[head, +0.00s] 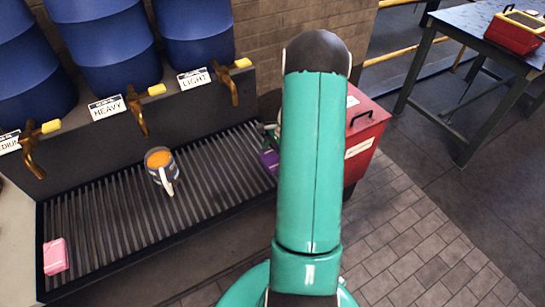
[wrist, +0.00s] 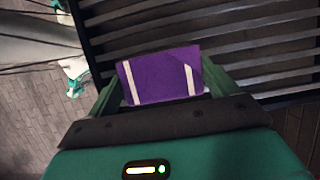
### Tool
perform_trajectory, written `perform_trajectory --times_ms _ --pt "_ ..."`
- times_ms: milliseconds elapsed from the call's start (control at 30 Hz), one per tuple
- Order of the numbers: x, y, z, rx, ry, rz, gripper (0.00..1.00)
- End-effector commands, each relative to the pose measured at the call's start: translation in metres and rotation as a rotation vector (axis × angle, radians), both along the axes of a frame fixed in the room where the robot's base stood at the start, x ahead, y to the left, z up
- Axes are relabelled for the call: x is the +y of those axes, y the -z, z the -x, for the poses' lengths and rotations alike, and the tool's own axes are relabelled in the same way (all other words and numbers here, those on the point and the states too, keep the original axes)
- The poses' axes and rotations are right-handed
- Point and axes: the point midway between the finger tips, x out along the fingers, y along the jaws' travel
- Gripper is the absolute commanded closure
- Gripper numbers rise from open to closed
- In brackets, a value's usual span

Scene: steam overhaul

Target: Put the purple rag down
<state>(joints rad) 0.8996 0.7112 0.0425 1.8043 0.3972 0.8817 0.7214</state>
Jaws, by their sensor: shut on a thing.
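The purple rag (wrist: 160,78) with white stripes is between the fingers of my gripper (wrist: 163,90) in the wrist view, and my gripper is shut on it. In the head view the rag (head: 268,160) shows partly behind my teal arm, at the right end of the slatted drip grate (head: 110,215). My gripper (head: 268,140) is mostly hidden there by the arm. I cannot tell whether the rag touches the grate.
A mug (head: 161,168) with orange contents and a pink block-like thing (head: 55,257) are on the grate. Brass taps (head: 137,110) of blue barrels (head: 110,45) overhang it. A red box (head: 362,140) stands right of the grate. A table (head: 480,45) bears another red box (head: 515,32).

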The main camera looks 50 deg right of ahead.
Motion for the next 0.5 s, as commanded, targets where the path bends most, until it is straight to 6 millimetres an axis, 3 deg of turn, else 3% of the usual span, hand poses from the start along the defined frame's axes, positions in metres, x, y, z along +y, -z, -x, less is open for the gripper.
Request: perform_trajectory --times_ms 233,267,300,500 --pt "0.0003 0.0028 0.0000 0.001 -0.001 0.000 0.39" --pt "0.0002 0.0027 -0.0001 0.000 -0.001 0.000 0.10" --pt "0.0003 0.0025 -0.0001 0.000 -0.001 0.000 0.03" --pt "0.0003 0.0023 -0.0001 0.000 -0.001 0.000 0.00"
